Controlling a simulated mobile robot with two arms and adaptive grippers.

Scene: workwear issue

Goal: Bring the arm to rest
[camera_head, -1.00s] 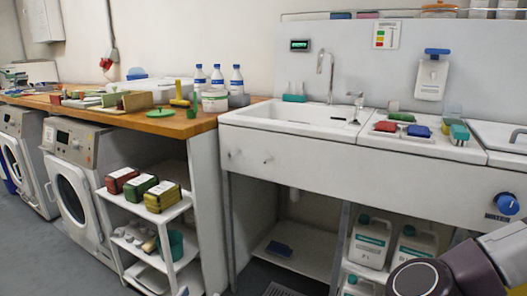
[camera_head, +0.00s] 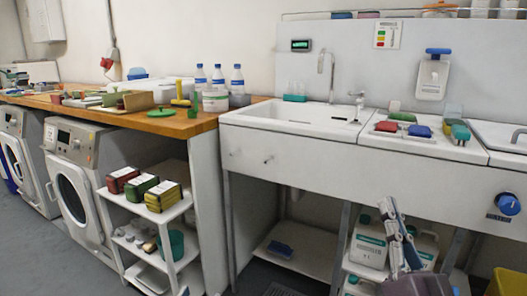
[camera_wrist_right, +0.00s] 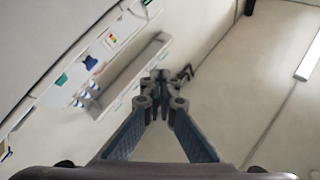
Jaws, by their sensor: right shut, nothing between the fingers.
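My right gripper (camera_head: 388,204) stands in front of the lower part of the sink unit, at the lower right of the head view, with its fingers pointing up. It is shut and empty. In the right wrist view the two blue-grey fingers (camera_wrist_right: 160,82) meet at the tips with nothing between them. Beyond them show plain wall and a tilted shelf (camera_wrist_right: 132,75), apart from the fingers. My left gripper is not in view.
The sink unit (camera_head: 330,155) stands behind the gripper, with white jugs (camera_head: 368,245) on its lower shelf. A yellow bin (camera_head: 507,283) is at the lower right corner. Washing machines (camera_head: 72,185) and a trolley with three boxes (camera_head: 162,197) stand left. The floor at lower left is clear.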

